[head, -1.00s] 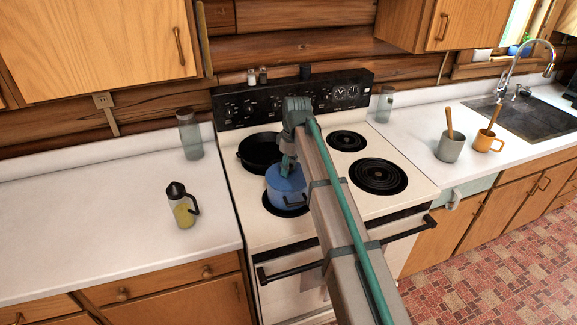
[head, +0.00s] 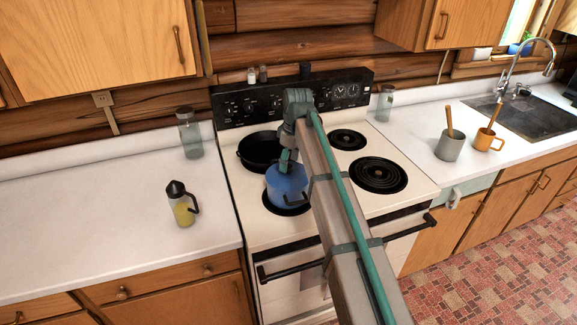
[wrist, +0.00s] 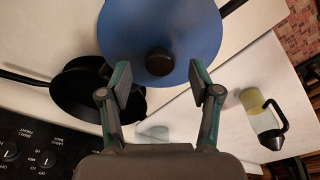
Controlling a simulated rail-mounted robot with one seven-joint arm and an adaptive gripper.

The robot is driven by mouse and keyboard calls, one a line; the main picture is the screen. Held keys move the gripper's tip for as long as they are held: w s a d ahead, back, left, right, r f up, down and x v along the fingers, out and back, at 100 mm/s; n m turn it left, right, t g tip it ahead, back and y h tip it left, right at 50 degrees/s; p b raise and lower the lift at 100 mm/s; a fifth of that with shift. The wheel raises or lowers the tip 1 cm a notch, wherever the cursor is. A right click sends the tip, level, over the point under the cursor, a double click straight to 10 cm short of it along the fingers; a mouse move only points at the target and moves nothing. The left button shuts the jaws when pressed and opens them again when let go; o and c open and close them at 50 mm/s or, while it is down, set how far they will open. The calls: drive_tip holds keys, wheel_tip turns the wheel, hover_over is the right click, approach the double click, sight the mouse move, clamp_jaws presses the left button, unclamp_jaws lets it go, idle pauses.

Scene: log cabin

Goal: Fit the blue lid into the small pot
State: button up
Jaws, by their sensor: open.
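The small blue pot (head: 287,188) stands on the front left burner of the stove. The blue lid (wrist: 160,25) fills the top of the wrist view, with its round black knob (wrist: 160,62) facing my gripper. The lid appears to lie on top of the pot; I cannot tell if its rim is fully seated. My gripper (wrist: 160,82) is open, its two fingers apart on either side of the knob's line and not touching it. In the head view my gripper (head: 287,163) is just above the pot, and my arm hides part of the pot's right side.
A black skillet (head: 258,151) sits on the burner behind the pot. A jug with yellow liquid (head: 181,205) and a glass jar (head: 190,135) stand on the left counter. The right burners (head: 378,175) are bare. Two mugs (head: 450,146) with utensils stand right of the stove.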

sight(292, 167)
wheel_tip(292, 167, up, 9)
drive_tip(key=d, duration=0.1)
drive_tip(key=shift+s+r, duration=0.2)
drive_tip(key=shift+s, duration=0.05)
